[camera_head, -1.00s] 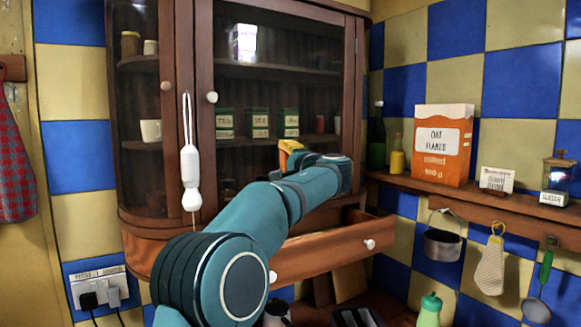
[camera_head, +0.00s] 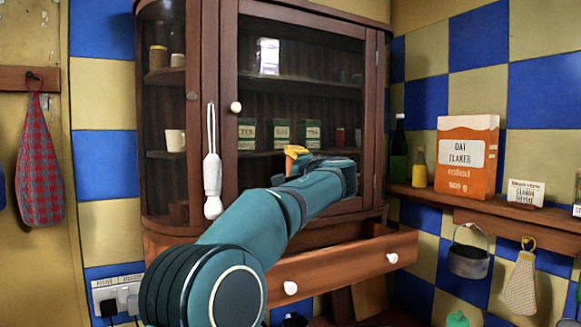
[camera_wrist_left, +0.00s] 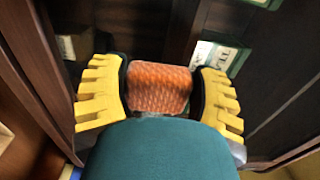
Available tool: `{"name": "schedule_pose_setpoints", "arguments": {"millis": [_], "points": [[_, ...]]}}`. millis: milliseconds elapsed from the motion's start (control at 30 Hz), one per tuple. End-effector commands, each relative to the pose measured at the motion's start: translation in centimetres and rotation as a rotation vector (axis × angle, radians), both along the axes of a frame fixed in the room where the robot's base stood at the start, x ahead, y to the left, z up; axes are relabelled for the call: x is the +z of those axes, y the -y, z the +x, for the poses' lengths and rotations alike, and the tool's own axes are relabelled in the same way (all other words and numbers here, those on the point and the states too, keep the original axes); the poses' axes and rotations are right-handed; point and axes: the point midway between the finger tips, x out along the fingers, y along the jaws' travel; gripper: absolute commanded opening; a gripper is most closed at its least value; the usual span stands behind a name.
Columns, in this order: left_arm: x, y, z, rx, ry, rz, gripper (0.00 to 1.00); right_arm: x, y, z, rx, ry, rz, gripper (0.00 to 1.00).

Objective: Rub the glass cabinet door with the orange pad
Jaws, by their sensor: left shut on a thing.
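The glass cabinet door (camera_head: 303,48) is closed, in a dark wooden frame with a white knob. Through its glass I see shelves with several green boxes and a jar. My left arm reaches up to the lower part of this door in the head view. The yellow fingers of my left gripper (camera_head: 295,151) are there, largely hidden by my own wrist. In the left wrist view my left gripper (camera_wrist_left: 160,95) is shut on the orange pad (camera_wrist_left: 158,88), with a finger on each side. The pad is close to the glass; I cannot tell if it touches. My right gripper is not in view.
An open drawer (camera_head: 340,265) juts out below the door, under my left arm. A white brush-like thing (camera_head: 212,185) hangs by a loop left of the door. To the right, a shelf (camera_head: 520,213) holds bottles and an oat flakes box (camera_head: 467,157).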

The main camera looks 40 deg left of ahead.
Motion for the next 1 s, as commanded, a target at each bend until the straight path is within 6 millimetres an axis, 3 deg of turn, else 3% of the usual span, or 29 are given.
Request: {"name": "schedule_pose_setpoints", "arguments": {"millis": [67,433,500,567,1000], "points": [[-0.2,0.1,0.2,-0.001,-0.002,0.001,0.36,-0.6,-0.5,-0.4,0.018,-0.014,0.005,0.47],[0.0,1.1,2.8,0.0,-0.003,0.0,0.36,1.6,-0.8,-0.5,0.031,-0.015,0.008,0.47],[0.0,1.2,3.2,0.0,-0.003,0.0,0.26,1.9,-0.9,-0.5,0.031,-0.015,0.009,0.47],[0.0,1.3,3.4,0.001,-0.003,0.0,0.24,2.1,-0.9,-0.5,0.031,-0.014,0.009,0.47],[0.2,2.5,5.6,-0.001,-0.005,0.003,0.24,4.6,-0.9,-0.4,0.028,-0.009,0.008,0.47]]}}
